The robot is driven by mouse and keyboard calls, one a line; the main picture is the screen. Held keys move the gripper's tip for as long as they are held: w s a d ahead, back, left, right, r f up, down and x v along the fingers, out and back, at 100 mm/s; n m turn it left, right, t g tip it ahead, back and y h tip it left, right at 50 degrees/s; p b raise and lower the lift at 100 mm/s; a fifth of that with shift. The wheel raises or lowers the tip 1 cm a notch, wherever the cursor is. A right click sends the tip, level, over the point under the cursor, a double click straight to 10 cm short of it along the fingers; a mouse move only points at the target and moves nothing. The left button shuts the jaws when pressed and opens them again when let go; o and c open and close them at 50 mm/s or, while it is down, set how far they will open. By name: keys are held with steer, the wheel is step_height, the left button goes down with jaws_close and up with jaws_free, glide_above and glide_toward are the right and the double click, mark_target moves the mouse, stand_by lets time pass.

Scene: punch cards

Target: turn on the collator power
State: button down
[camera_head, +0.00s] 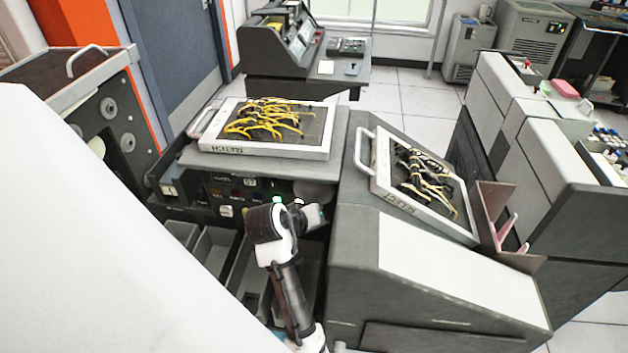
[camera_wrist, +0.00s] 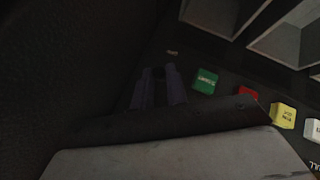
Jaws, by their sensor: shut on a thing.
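The collator (camera_head: 345,270) is the grey machine in the middle, with a dark control panel (camera_head: 235,192) under its top. My gripper (camera_head: 318,214) is low at the right part of this panel, mostly hidden by my wrist. In the wrist view, the two dark fingers of my gripper (camera_wrist: 158,85) are close together against the black panel, shut on a small part that looks like the power switch. That part is largely hidden between the fingertips, below a small label (camera_wrist: 172,52). A green button (camera_wrist: 205,80) sits just right of the fingers.
A red button (camera_wrist: 246,94), a yellow button (camera_wrist: 284,115) and a white button (camera_wrist: 312,128) follow to the right. Grey card bins (camera_head: 215,248) lie below the panel. Wired plugboards (camera_head: 318,152) (camera_head: 410,207) rest on top.

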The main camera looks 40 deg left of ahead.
stand_by(0.4)
steer(key=c, duration=1.4)
jaws_free()
steer(key=shift+c, duration=0.2)
steer(key=a+v, duration=0.1)
steer(key=v, duration=1.2)
steer(key=shift+s+d+r, duration=0.2)
steer(key=shift+d+r, duration=0.2)
